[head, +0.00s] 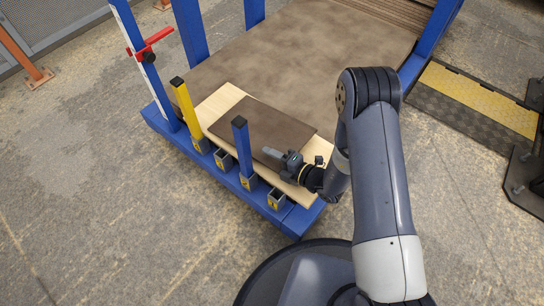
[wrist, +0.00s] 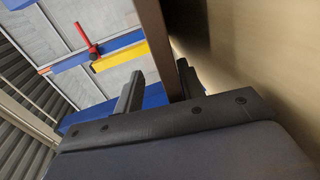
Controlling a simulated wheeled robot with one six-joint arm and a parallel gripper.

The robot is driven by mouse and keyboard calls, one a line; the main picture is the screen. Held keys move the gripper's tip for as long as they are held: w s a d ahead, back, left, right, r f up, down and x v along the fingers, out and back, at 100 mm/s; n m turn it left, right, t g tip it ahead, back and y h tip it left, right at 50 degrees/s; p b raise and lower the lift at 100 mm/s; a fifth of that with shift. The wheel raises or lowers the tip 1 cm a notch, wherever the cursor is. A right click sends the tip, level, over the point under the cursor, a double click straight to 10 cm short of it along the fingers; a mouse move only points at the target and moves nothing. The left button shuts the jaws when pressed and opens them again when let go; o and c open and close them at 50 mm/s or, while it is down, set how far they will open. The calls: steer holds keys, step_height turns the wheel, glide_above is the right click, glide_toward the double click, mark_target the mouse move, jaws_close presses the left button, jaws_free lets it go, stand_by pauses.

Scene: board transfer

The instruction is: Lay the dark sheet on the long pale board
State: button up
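The dark brown sheet (head: 270,118) is over the middle of the long pale board (head: 218,102) in the head view, with pale wood showing around it. My gripper (head: 283,158) is at the sheet's near right edge. In the wrist view the sheet shows edge-on as a brown strip (wrist: 157,45) between my two fingers (wrist: 158,88), with the pale board (wrist: 265,60) blurred to its right. The left finger stands apart from the strip, with a gap; the right finger is close beside it. I cannot tell whether the sheet touches the board all along.
The board lies on a large brown stack (head: 320,50) in a blue frame (head: 163,125). A red clamp (head: 150,43) is on the left post. A yellow-edged step (head: 475,95) stands right.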

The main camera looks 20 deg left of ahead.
steer(key=shift+r, duration=0.1)
steer(key=shift+r+h+p, duration=0.25)
steer(key=shift+h+p, duration=0.05)
steer(key=shift+p, duration=0.55)
steer(key=h+p, duration=0.1)
steer(key=p, duration=0.2)
steer(key=g+h+p, duration=0.1)
steer(key=h+p, duration=0.3)
steer(key=p, duration=0.1)
steer(key=shift+d+r+p, duration=0.25)
steer(key=shift+r+p, duration=0.05)
steer(key=h+p, duration=0.1)
steer(key=p, duration=0.1)
steer(key=g+h+p, duration=0.1)
steer(key=h+p, duration=0.1)
steer(key=shift+s+d+r, duration=0.1)
steer(key=shift+s+d, duration=0.05)
steer(key=shift+d+h+p, duration=0.1)
steer(key=shift+h+p, duration=0.3)
steer(key=shift+p, duration=0.6)
steer(key=shift+f+p, duration=0.2)
steer(key=shift+p, duration=0.1)
steer(key=shift+s+d+r+b, duration=0.2)
steer(key=shift+d+r, duration=0.15)
steer(key=shift+d, duration=0.4)
steer(key=shift+s+d+r+b, duration=0.15)
steer(key=shift+d+r, duration=0.15)
steer(key=shift+d, duration=0.45)
